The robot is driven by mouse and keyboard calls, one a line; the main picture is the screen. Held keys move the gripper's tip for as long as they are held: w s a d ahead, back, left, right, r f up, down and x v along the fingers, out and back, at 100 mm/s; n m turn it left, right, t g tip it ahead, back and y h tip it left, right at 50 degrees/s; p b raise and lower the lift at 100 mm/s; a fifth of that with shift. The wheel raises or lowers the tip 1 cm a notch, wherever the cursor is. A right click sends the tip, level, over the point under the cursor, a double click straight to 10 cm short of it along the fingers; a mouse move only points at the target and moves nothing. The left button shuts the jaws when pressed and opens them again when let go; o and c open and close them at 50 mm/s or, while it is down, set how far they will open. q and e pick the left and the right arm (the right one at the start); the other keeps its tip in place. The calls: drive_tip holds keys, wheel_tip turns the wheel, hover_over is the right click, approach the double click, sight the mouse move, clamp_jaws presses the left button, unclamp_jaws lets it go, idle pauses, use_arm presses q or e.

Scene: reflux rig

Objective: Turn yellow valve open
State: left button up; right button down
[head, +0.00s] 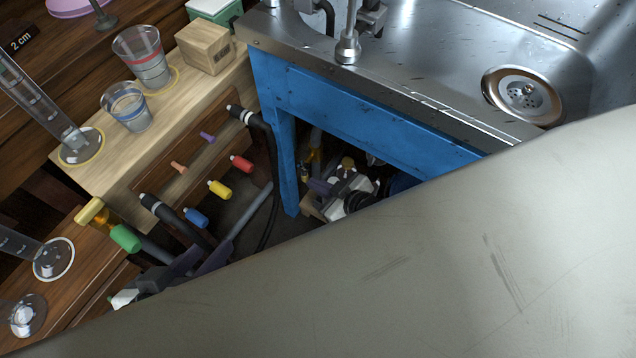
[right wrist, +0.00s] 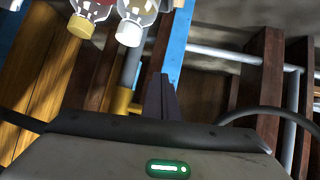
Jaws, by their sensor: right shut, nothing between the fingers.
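The yellow valve handle (head: 218,188) sticks out at the front of the wooden bench in the head view, between a blue handle (head: 196,217) and a red handle (head: 242,163). My left gripper (head: 212,252) is below the blue handle, apart from the yellow one; its fingers are partly hidden and its opening is unclear. My right gripper (head: 318,186) is under the blue sink frame, right of the yellow handle and apart from it. In the right wrist view its dark fingers (right wrist: 161,95) are together and empty. I cannot make out the yellow valve in that view.
A large grey surface covers the head view's lower right. A green handle (head: 125,238) and black hoses (head: 270,190) are near the valve. The blue frame (head: 370,108) carries a steel sink. Two capped bottles (right wrist: 133,22) hang at the top of the right wrist view.

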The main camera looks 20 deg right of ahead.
use_arm(q)
drive_tip(key=shift+r, duration=0.1)
idle(0.5)
